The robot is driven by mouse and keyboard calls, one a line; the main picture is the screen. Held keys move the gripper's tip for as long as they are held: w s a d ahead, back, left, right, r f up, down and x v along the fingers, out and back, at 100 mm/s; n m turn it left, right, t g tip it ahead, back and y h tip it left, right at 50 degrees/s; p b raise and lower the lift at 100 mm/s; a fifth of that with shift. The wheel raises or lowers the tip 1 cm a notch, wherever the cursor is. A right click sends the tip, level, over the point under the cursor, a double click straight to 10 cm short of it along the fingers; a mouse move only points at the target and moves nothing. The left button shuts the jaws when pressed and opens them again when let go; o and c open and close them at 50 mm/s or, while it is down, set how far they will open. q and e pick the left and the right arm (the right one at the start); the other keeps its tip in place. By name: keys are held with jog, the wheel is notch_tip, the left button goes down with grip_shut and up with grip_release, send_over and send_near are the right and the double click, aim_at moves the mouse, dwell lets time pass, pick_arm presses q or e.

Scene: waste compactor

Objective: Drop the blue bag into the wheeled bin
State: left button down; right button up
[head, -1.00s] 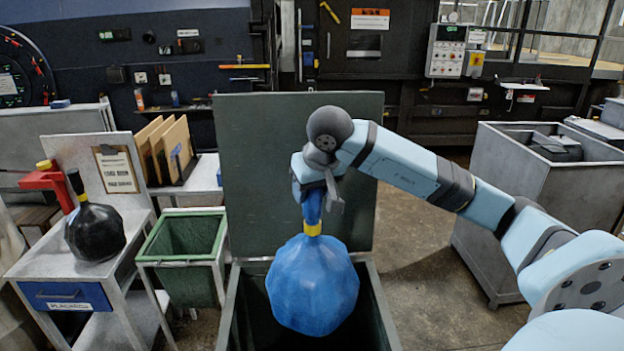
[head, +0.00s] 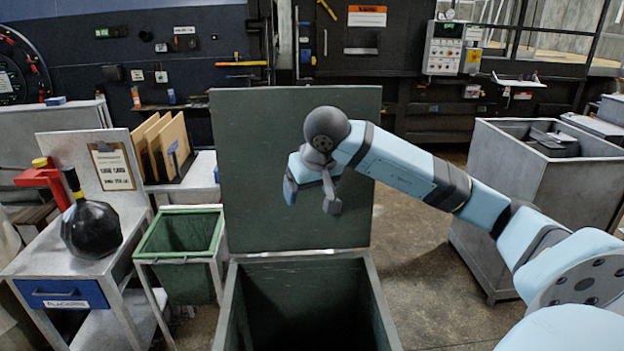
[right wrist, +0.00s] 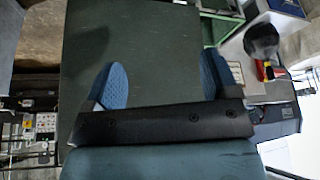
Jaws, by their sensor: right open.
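The wheeled bin (head: 232,305) is dark green and stands open in front of me, its lid (head: 245,170) raised upright behind the opening. The blue bag is not visible in either view now; the inside of the bin is dark and I cannot make it out there. My right gripper (head: 312,200) is open and empty, above the bin opening and in front of the raised lid. In the right wrist view its two blue finger pads (right wrist: 160,88) are spread wide with nothing between them. My left gripper is not in view.
A black bag (head: 90,230) sits on a white table (head: 118,262) at the left, near a red-handled device (head: 45,180). A smaller green bin (head: 180,255) stands beside the wheeled bin. A large grey container (head: 520,200) stands at the right, with open floor (head: 425,285) between.

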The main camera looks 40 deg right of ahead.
jog(key=b+v, duration=0.1)
jog(key=v, duration=1.3)
jog(key=shift+f, duration=0.1)
